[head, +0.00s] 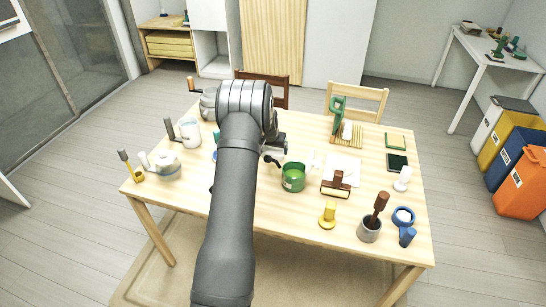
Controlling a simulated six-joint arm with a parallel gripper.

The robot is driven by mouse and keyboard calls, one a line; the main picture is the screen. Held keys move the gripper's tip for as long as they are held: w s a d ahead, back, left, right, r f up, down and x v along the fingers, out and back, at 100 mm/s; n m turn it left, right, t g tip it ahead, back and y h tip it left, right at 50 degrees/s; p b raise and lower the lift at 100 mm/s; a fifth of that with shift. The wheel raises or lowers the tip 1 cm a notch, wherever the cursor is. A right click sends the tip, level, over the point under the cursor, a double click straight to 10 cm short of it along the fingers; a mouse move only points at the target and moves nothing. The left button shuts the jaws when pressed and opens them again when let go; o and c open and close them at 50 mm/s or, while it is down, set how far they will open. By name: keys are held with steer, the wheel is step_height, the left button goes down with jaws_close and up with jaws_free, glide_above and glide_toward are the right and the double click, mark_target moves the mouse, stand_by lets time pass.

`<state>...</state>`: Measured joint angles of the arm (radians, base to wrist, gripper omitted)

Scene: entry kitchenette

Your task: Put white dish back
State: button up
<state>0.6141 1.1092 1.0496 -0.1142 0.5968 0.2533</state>
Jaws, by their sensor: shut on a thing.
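My gripper (277,145) shows only in part, as dark grey pieces at the right of my wrist, over the back middle of the table. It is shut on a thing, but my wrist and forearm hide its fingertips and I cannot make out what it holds. I cannot pick out the white dish for certain. A whitish round pot (167,170) stands at the table's left, and a white jug-like vessel (189,132) with a dark handle stands behind it. Both are apart from my gripper. Part of the tabletop is hidden behind my arm.
A green pot (293,178) stands just right of my forearm. A brown-handled roller or press (336,184), a yellow tool (328,215), a grey cup (369,231) and blue rings (404,222) fill the right side. A green-handled tool (338,115) stands behind. The front edge (310,245) is fairly clear.

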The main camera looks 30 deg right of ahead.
step_height(320, 180, up, 3)
steer(key=shift+r, duration=0.1)
steer(key=s+d+r, duration=0.2)
steer(key=s+d, duration=0.2)
steer(key=d, duration=0.1)
steer(key=w+a+f, duration=0.1)
steer(key=w+f, duration=0.1)
steer(key=w, duration=0.1)
steer(key=w+a+f, duration=0.2)
steer(key=w, duration=0.1)
steer(key=w+a+f, duration=0.2)
steer(key=w, duration=0.2)
steer(key=shift+f, duration=2.2)
steer(key=shift+f, duration=0.1)
steer(key=shift+f, duration=0.1)
steer(key=o, duration=1)
